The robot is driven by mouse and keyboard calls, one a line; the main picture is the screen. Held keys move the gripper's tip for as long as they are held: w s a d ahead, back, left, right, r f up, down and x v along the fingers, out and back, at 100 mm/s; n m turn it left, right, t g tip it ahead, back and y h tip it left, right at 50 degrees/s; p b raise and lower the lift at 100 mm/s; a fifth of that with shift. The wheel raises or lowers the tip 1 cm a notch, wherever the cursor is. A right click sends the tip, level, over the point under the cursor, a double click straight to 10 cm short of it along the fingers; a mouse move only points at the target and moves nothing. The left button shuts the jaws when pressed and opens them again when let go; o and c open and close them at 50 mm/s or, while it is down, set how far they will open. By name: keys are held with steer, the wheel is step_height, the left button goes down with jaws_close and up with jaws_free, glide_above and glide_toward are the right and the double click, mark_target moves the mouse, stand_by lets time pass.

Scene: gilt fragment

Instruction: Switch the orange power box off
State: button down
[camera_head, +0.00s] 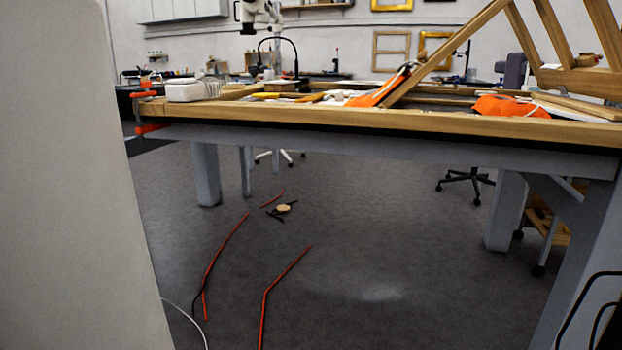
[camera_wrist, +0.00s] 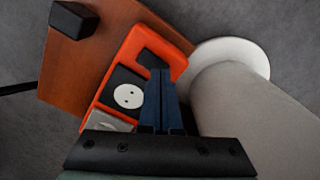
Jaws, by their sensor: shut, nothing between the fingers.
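The orange power box (camera_wrist: 178,57) shows in the wrist view, tilted across the middle. It has a dark recess near its upper end, a black panel with a round white socket (camera_wrist: 128,96) and a grey part at the lower end. My gripper (camera_wrist: 158,72), with dark blue fingers, is shut and empty. Its tips overlap the box's upper part, beside the dark recess; I cannot tell whether they touch. The fingers hide part of the box's right side, and the switch is not clearly visible. I see neither the box nor my gripper in the head view.
In the wrist view, a brown wooden panel (camera_wrist: 98,50) with a black block (camera_wrist: 74,19) lies beside the box. A white disc (camera_wrist: 238,52) and a thick pale cylinder (camera_wrist: 240,105) stand close on the right. The head view shows a cluttered workbench (camera_head: 380,119) and red rods on the floor.

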steer(key=shift+f+b, duration=0.5)
steer(key=shift+f, duration=0.3)
stand_by(0.4)
step_height(320, 180, up, 7)
steer(key=p, duration=0.8)
